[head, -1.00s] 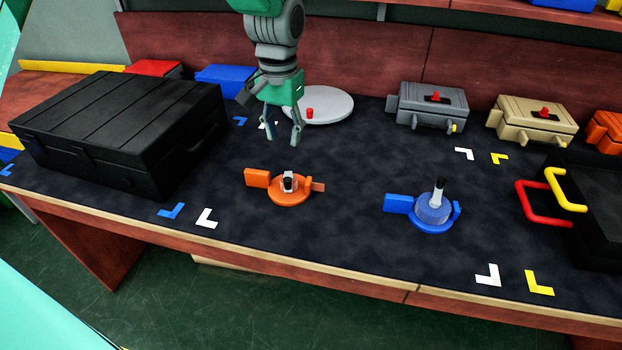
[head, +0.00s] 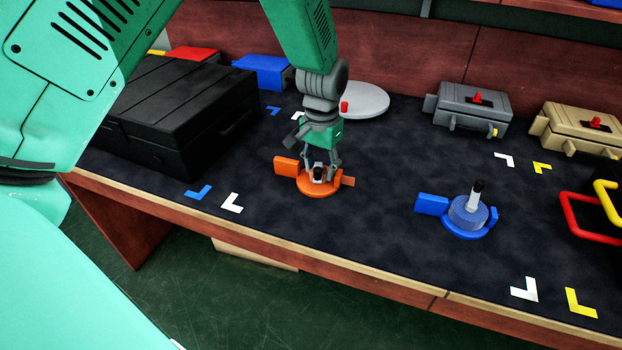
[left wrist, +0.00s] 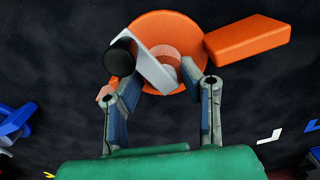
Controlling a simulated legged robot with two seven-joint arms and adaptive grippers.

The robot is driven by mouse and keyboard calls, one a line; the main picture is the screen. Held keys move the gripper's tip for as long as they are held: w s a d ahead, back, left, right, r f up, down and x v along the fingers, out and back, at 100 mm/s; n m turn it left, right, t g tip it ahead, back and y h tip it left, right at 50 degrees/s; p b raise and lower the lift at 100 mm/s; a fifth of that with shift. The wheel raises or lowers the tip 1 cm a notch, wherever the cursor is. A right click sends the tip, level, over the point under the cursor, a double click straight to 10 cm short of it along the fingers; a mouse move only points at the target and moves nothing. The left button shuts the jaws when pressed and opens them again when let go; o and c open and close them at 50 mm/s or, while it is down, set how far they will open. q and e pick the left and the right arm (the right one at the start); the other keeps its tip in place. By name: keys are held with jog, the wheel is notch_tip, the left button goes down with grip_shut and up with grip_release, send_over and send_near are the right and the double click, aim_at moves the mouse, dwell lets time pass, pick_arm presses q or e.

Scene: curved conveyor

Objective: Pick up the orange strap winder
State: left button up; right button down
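The orange strap winder (head: 311,188) lies flat on the dark table mat, with an orange block on its left and a small tab on its right. Its grey crank with a black knob rises from the middle. In the left wrist view the winder (left wrist: 165,22) shows just beyond the fingers. My left gripper (head: 320,170) points down right over the winder. Its two fingers are spread, one on each side of the crank and hub; the wrist view shows the open fingers (left wrist: 161,82) too. I cannot tell whether they touch the winder. My right gripper is not in view.
A blue strap winder (head: 465,230) stands to the right. A black case (head: 175,105) is at the left, with a blue box (head: 262,72) behind. Grey (head: 472,108) and tan (head: 583,130) boxes stand at the back right. The mat between the winders is clear.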

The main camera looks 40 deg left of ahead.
pick_arm(q)
jog(key=shift+a+f, duration=0.1)
jog(key=shift+f, duration=0.5)
jog(key=shift+a, duration=0.1)
jog(key=c, duration=0.3)
grip_shut()
